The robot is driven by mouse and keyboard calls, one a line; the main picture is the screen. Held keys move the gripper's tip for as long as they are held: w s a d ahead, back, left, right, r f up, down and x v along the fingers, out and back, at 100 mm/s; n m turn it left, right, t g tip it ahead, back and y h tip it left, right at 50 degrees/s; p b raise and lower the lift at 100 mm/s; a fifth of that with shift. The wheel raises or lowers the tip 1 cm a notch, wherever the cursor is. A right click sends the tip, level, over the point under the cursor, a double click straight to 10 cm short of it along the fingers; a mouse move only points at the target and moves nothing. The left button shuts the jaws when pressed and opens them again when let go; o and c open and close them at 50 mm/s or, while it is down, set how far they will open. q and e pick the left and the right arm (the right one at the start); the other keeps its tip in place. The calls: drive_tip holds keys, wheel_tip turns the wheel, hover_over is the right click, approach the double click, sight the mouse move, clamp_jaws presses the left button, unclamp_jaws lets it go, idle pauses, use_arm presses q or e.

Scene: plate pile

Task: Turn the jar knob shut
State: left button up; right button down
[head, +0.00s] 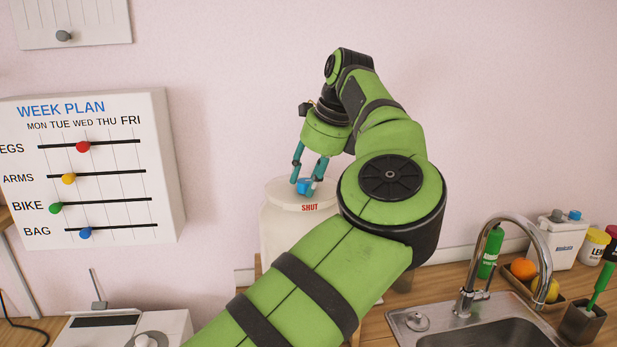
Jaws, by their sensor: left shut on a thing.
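The jar (283,238) is a large white container in the middle of the head view, with a pale lid (281,194) marked SHUT in red on its front edge. A small blue knob (304,187) sits on top of the lid. My left gripper (306,184) points down from above with its teal fingers closed around the knob. My green left arm crosses in front and hides the jar's right side. Which way the knob is turned cannot be read clearly. My right gripper is not in view.
A week plan board (95,190) with coloured sliders hangs on the wall at left. A white device (130,328) stands at bottom left. At right are a sink (480,335) with a curved tap (540,250), a fruit tray (535,298) and a brush holder (582,324).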

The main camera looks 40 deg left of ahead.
use_arm(q)
drive_tip(key=shift+a, duration=0.1)
drive_tip(key=shift+s+m+t+b, duration=0.1)
drive_tip(key=shift+m+t+b, duration=0.3)
drive_tip(key=shift+m+b, duration=0.65)
drive_tip(key=m+t+b, duration=0.1)
drive_tip(key=m+b, duration=0.2)
drive_tip(key=shift+s+a, duration=0.1)
drive_tip(key=m+b, duration=0.1)
drive_tip(key=m, duration=0.1)
drive_tip(key=m+t+b, duration=0.1)
drive_tip(key=shift+s+r+m+t+h, duration=0.1)
drive_tip(key=shift+m+t+h, duration=0.2)
drive_tip(key=shift+m+h, duration=0.1)
drive_tip(key=shift+a+r+m+t+h+b, duration=0.1)
drive_tip(key=shift+m+t+h+b, duration=0.25)
drive_tip(key=shift+m+b, duration=0.75)
drive_tip(key=shift+m, duration=0.35)
